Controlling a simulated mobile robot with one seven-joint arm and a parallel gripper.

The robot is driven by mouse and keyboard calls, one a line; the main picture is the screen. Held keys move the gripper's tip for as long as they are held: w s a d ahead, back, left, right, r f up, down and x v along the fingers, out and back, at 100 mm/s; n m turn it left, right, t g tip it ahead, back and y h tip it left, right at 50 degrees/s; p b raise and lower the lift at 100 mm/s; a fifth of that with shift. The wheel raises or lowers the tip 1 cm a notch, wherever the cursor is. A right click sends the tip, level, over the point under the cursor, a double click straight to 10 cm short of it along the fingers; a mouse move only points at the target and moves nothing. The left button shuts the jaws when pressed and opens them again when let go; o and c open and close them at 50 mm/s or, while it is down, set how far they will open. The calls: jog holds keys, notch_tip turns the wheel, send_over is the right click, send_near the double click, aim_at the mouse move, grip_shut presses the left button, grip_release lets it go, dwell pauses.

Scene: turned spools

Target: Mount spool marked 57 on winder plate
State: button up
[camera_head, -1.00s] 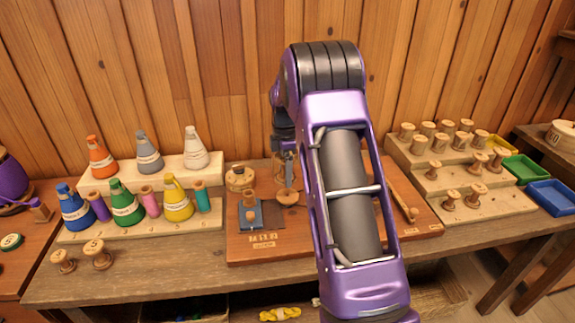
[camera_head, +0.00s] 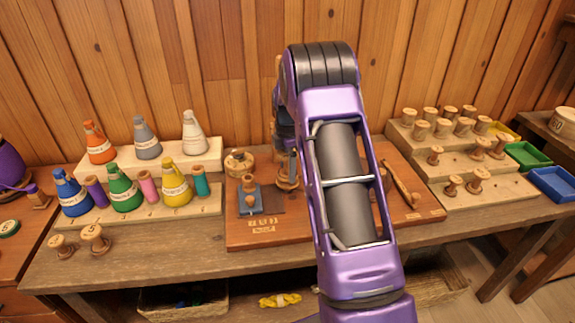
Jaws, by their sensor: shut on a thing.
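My gripper (camera_head: 287,170) is small in the picture, behind the purple arm. It points down over the reddish-brown board and is shut on a wooden piece (camera_head: 287,184), which looks like a spool. I cannot read any number on it, and I cannot tell whether it touches the board. The winder board (camera_head: 290,227) lies on the bench with several small label tiles at its front. A blue block with a wooden knob (camera_head: 250,204) stands on its left part, beside a dark patch. My arm hides the middle of the board.
Several wooden spools stand on a stepped rack (camera_head: 512,190) at the right. Coloured thread cones and spools fill a rack (camera_head: 207,211) at the left. Two wooden spools (camera_head: 95,240) stand at the bench's front left. A wooden handle (camera_head: 403,187) lies on the board's right.

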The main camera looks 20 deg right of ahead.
dwell(0.4)
jog(key=shift+f, duration=0.25)
jog(key=shift+f+b, duration=0.4)
jog(key=shift+f, duration=0.2)
dwell(1.2)
jog(key=o, duration=1.1)
jog(key=shift+r+p, duration=1.8)
jog(key=shift+r, duration=3.7)
